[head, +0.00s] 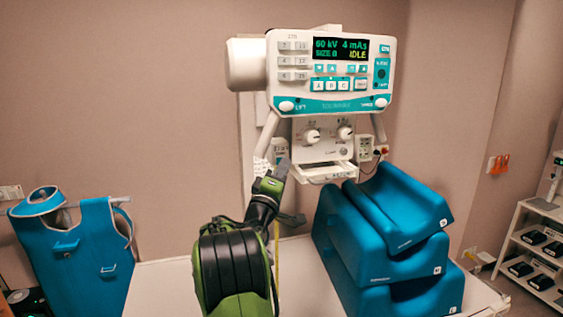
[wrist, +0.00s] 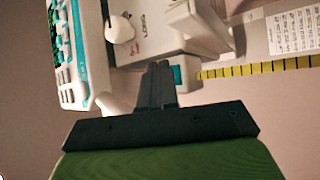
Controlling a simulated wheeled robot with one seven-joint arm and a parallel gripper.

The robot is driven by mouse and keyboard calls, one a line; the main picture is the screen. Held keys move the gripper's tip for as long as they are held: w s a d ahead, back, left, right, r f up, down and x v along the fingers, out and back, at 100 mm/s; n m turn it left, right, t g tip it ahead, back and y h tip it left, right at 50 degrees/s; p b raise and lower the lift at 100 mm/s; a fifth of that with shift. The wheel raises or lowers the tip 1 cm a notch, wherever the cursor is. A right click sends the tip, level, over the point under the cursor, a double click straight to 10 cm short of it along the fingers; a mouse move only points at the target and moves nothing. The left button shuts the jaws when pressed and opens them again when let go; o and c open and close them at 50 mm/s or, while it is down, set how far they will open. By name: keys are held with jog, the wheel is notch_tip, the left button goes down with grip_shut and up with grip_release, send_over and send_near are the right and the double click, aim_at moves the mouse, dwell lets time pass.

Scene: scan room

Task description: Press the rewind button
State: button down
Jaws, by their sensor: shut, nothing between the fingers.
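The control unit (head: 330,70) is a white and teal box with a display reading 60 kV, 4 mAs, SIZE B and IDLE. Its face carries rows of small buttons, including A, B and C keys (head: 331,85), and larger white knobs at its lower corners. Which button is rewind cannot be read. My gripper (head: 281,170) is in front of the wall, below and left of the unit, apart from its buttons. In the wrist view my gripper's fingers (wrist: 159,85) are together and empty, with the unit's button face (wrist: 70,50) at upper left.
A lower panel with two knobs (head: 312,135) hangs under the unit, above a white tray (head: 322,172). Blue stepped cushions (head: 390,250) stand on the table at right. A blue apron (head: 75,255) hangs at left. A yellow tape (wrist: 260,67) shows in the wrist view.

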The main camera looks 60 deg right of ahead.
jog(key=shift+w+d, duration=0.25)
jog(key=shift+w, duration=0.05)
dwell(0.5)
jog(key=shift+s+a+b, duration=0.55)
jog(key=shift+s+a, duration=0.05)
jog(key=shift+s+a+b, duration=1.5)
jog(key=shift+s+a, duration=0.25)
jog(key=shift+s, duration=0.05)
